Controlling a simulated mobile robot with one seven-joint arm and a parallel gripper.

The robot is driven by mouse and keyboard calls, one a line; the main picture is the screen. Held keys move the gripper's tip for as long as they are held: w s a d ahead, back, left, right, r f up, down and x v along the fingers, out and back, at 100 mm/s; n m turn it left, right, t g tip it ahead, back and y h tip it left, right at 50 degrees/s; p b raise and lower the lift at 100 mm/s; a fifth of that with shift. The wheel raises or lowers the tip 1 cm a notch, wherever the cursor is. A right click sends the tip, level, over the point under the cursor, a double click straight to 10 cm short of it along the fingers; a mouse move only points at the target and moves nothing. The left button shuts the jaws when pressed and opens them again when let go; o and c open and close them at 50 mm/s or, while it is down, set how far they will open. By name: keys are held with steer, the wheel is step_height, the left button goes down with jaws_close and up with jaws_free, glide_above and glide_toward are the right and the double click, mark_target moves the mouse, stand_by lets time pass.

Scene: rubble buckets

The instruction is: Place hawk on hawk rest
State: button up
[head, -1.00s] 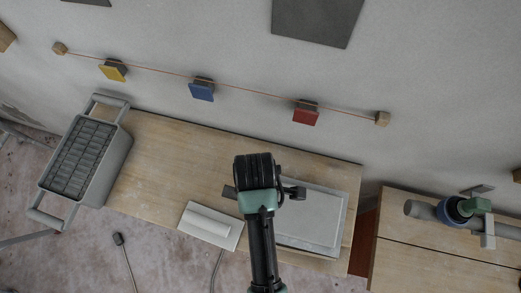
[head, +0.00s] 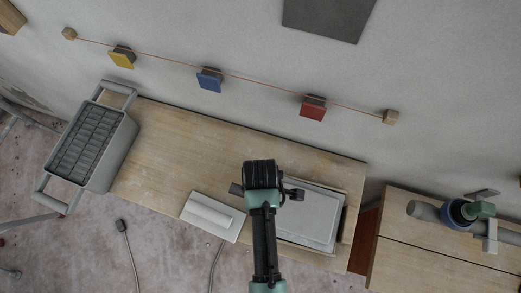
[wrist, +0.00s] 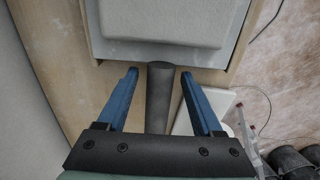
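The hawk is a pale grey square plate (head: 322,241) with a raised lighter slab on top. It lies at the right end of the wooden bench, and it fills the top of the wrist view (wrist: 170,51). Its dark round handle (wrist: 160,95) sticks out from the plate toward my gripper (wrist: 160,78). My gripper's blue fingers are open on both sides of the handle, with a gap at each side. A wooden edge (head: 346,222), apparently the hawk rest, shows beside the plate; contact beneath is hidden. My gripper in the head view (head: 262,185) partly covers the hawk's left side.
A white plate with a roller-shaped grip (head: 210,216) lies left of my arm on the bench (head: 160,150). A grey bucket with a grid (head: 113,155) stands at the left end. A second wooden table (head: 410,255) holds a pipe and tool. A string with coloured blocks runs along the wall.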

steer(key=shift+r, duration=0.1)
step_height(320, 180, up, 12)
stand_by(0.5)
stand_by(0.5)
